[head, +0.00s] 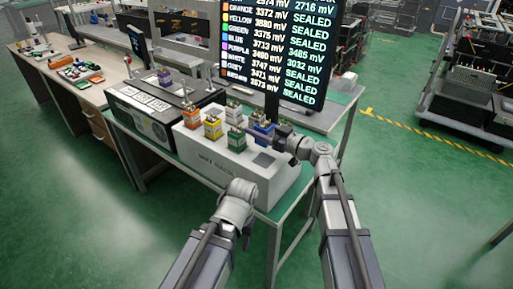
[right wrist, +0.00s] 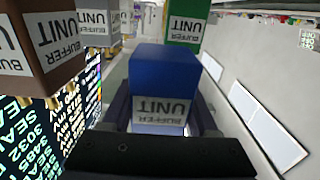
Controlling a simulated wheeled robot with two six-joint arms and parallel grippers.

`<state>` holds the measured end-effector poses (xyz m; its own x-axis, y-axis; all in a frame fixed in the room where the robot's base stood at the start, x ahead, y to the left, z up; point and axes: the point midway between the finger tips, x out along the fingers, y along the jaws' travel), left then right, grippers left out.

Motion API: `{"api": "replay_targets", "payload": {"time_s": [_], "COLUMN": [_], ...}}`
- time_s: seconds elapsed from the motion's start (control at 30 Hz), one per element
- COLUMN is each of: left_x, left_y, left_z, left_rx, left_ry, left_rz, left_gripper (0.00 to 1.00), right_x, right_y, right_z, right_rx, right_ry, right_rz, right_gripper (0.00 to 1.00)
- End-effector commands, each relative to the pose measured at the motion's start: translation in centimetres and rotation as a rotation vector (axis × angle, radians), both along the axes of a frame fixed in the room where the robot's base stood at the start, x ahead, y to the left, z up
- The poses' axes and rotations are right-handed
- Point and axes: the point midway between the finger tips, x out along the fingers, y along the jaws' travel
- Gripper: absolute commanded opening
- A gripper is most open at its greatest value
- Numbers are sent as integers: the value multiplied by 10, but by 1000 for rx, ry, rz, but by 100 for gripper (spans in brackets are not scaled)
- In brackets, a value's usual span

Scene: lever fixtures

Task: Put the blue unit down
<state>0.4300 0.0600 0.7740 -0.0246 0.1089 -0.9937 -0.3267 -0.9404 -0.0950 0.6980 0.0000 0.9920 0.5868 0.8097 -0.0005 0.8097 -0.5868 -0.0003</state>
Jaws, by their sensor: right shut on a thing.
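The blue unit (head: 262,127) is at the right end of the group of units, by the white box (head: 219,166). My right gripper (head: 272,132) is shut on it. In the right wrist view the blue unit (right wrist: 163,78) sits between the dark fingers (right wrist: 162,112), its label upside down. Whether its underside touches a surface is hidden. The green unit (head: 236,140) stands on the white box just left of it. My left gripper (head: 246,232) hangs in front of the white box, away from the units; its jaws do not show clearly.
Yellow (head: 212,128) and orange (head: 192,117) units stand left of the green one. A purple unit (head: 165,77) is on the black case (head: 140,115). A brown unit (right wrist: 38,40) and a grey one (right wrist: 97,24) are close by. The screen (head: 285,50) rises behind.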

Motion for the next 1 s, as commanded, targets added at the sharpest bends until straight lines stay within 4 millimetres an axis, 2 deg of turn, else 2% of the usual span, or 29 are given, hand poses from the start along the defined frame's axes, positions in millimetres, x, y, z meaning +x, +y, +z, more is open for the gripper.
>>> {"api": "replay_targets", "payload": {"time_s": [0.03, 0.27, 0.6, 1.0], "left_x": [0, 0, 0, 0], "left_y": [0, 0, 0, 0], "left_z": [-10, -11, -48, -49], "left_rx": [0, 0, 0, 0], "left_ry": [0, 0, 0, 0], "left_rz": [0, 0, 0, 0], "left_gripper": [50, 50, 50, 50], "right_x": [0, 0, 0, 0], "right_y": [0, 0, 0, 0], "right_z": [-10, -11, -48, -49], "right_rx": [0, 0, 0, 0], "right_ry": [0, 0, 0, 0], "right_rz": [0, 0, 0, 0], "right_gripper": [0, 0, 0, 0]}}
